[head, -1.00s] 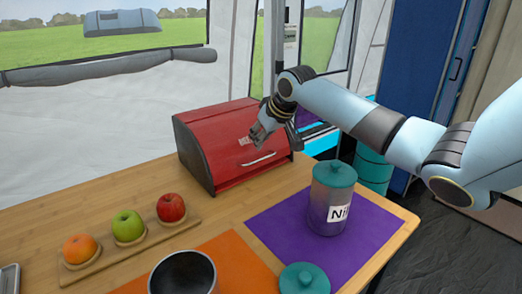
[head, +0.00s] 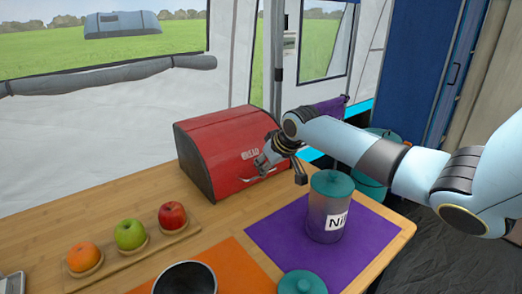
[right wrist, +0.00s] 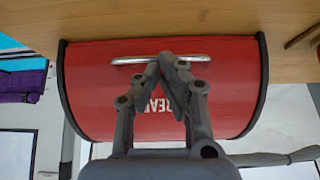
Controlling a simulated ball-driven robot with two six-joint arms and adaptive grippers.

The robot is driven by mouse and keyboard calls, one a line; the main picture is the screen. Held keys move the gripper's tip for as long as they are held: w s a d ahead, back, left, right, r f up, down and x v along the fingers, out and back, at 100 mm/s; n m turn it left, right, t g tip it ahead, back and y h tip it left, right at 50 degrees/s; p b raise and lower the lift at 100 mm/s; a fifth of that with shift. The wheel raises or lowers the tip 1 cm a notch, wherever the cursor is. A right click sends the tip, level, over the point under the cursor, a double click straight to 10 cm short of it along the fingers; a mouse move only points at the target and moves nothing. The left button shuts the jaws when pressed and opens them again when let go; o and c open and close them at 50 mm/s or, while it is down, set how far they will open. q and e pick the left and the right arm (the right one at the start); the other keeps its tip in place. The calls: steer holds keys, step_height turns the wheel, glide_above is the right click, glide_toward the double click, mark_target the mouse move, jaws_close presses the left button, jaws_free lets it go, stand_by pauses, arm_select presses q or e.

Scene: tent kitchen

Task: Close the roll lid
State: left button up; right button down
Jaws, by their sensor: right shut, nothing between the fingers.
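The red bread box (head: 215,150) with dark side panels stands at the back of the wooden table. Its curved red roll lid covers the front; no open gap shows. The pale handle bar (head: 258,179) sits low on the lid, near the table. My right gripper (head: 262,164) is at the lid's front, just by the handle. In the right wrist view, the shut fingertips (right wrist: 169,62) overlap the handle (right wrist: 160,59) and part of the BREAD lettering (right wrist: 165,104). I cannot tell whether they touch the lid. My left gripper is out of view.
A canister (head: 327,210) with a teal lid stands on a purple mat (head: 280,237), close below my right arm. A loose teal lid (head: 302,283) and dark pot (head: 185,277) are at the front. A fruit board (head: 150,247) holds an orange and two apples.

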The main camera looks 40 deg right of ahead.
steer(key=shift+r+p, duration=0.5)
steer(key=p+v, duration=0.5)
steer(key=v, duration=0.7)
steer(key=shift+r, duration=0.15)
